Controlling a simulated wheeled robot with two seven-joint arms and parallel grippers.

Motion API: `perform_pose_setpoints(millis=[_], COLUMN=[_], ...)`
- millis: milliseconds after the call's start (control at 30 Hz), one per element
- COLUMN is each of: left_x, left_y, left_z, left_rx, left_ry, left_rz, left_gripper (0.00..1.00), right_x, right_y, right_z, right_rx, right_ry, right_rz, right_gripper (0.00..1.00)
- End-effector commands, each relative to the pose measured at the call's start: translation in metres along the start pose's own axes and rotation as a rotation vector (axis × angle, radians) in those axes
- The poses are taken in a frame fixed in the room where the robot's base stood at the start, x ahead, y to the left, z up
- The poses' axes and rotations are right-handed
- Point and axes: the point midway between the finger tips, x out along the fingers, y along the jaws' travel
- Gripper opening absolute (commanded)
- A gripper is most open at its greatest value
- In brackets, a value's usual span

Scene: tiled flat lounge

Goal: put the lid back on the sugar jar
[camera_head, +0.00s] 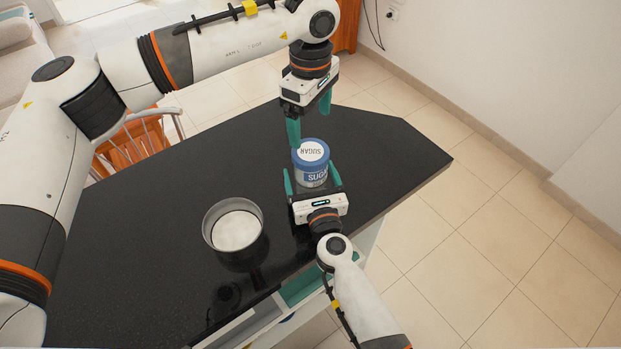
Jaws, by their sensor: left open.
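The sugar jar (312,178) stands upright on the dark counter, with a blue and white body and a "SUGA…" label. Its lid (312,151), white on top with "SUGAR" lettering and a blue rim, sits on the jar's mouth and looks level; whether it is fully seated I cannot tell. My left gripper (311,130) is open just above and behind the lid, fingers pointing down, one fingertip close to the lid's left edge. My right gripper (313,180) comes from the front, with one finger on each side of the jar's body, appearing to grip it.
A grey metal pan (207,222) with pale contents stands on the counter (140,230) left of the jar, its handle towards the front edge. A teal-lined compartment (301,286) shows below that edge. The counter's right part is clear. A wooden chair (135,143) stands behind.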

Motion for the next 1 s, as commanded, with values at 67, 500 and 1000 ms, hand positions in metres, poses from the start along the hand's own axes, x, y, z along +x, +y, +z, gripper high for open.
perform_pose_setpoints(millis=[67,500,1000], left_x=[0.0000,0.0000,0.0001], left_y=[0.0000,0.0000,-0.0002], left_z=[-0.0001,-0.0001,-0.0005], left_rx=[0.000,-0.007,-0.763], left_ry=[0.000,0.000,0.001], left_rz=[0.000,0.000,0.000], left_gripper=[0.87,0.87,0.87], right_x=[-0.0002,-0.0004,-0.0005], right_y=[0.0000,0.0000,0.0001], right_z=[0.0001,0.0002,0.0004], right_rx=[0.000,-0.001,-0.001], right_ry=[0.000,0.000,-0.001], right_rz=[0.000,0.000,0.000], right_gripper=[0.78,0.06,0.00])
